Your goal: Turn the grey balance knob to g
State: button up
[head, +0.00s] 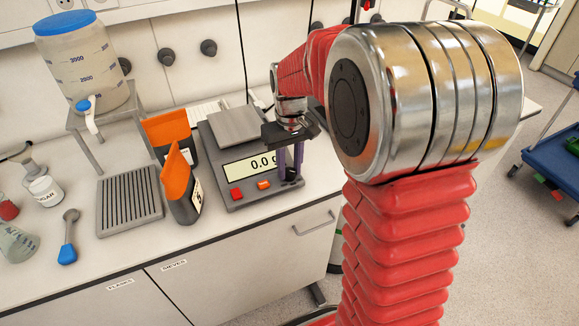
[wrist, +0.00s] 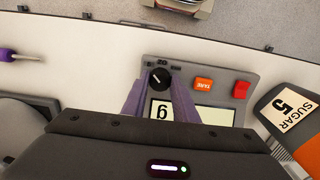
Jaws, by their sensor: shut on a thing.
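The balance (head: 222,190) stands on the bench with a square pan on top; its lit display reads 0.0 in the head view, with the right end behind my gripper. The knob (wrist: 159,76) is round and dark with a pale pointer mark, on the balance's front panel beside the display. Small printed marks lie around it, too blurred to read surely. My gripper (head: 290,176) points down at the front right corner of the balance. In the wrist view its purple fingers (wrist: 155,84) are shut on the knob, one on each side.
Orange and red buttons (wrist: 203,84) sit on the same panel. Orange-topped pouches (head: 182,190), one labelled SUGAR 5, stand close left of the balance. A ribbed grey tray (head: 130,200), a blue-ended scoop (head: 68,240) and a blue-lidded tank (head: 85,60) are farther left.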

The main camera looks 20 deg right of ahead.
aim_at(290, 170)
jog(key=shift+w, duration=0.1)
jog(key=o, duration=1.1)
jog(key=shift+c, duration=0.2)
notch_tip(290, 170, up, 14)
jog(key=shift+d+f, duration=0.1)
jog(key=shift+f, duration=0.05)
dwell(0.3)
